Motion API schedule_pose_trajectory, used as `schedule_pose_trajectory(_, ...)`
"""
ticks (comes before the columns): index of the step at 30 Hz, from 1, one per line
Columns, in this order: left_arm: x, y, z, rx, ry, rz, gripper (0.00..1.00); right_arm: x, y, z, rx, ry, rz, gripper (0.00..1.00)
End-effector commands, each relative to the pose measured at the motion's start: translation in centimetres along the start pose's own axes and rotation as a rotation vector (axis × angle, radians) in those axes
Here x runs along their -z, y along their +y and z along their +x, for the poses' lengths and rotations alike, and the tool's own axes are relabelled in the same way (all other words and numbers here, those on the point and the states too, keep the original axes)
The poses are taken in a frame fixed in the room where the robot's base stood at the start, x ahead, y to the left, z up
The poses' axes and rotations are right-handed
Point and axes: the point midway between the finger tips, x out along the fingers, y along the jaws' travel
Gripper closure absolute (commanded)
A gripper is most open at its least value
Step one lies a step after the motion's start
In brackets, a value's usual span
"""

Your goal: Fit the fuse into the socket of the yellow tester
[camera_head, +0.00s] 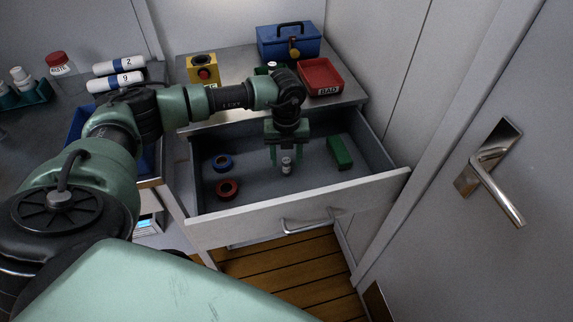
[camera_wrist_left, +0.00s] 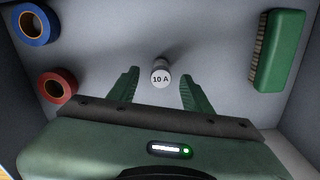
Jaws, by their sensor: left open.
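The fuse (camera_head: 286,166) is a small pale cylinder standing upright in the open drawer. In the left wrist view the left gripper (camera_wrist_left: 158,88) has one finger on each side of the fuse, with gaps, slightly nearer the camera. The yellow tester (camera_head: 203,70) stands on the cabinet top, with a round red and dark part on its front. I cannot make out its socket. My right gripper is not in view.
The drawer (camera_head: 250,222) also holds a blue tape roll (camera_head: 222,162), a red tape roll (camera_head: 228,189) and a green brush (camera_head: 340,152). A blue toolbox (camera_head: 289,42) and red "BAD" tray (camera_head: 321,76) stand on the cabinet top.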

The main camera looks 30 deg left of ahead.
Motion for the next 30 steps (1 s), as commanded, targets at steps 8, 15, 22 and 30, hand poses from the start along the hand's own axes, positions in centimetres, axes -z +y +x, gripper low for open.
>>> schedule_pose_trajectory(8,-0.1,0.0,1.8,0.001,0.000,0.000,0.51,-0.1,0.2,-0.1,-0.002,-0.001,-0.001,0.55)
schedule_pose_trajectory(15,-0.1,-0.1,1.8,0.002,0.000,0.000,0.81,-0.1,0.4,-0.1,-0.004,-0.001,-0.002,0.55)
schedule_pose_trajectory(22,-0.1,-0.1,1.7,0.002,0.000,0.000,1.00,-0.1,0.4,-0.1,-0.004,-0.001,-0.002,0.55)
schedule_pose_trajectory(30,-0.1,-0.1,1.1,0.004,-0.002,0.000,1.00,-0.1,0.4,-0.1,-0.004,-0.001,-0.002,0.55)
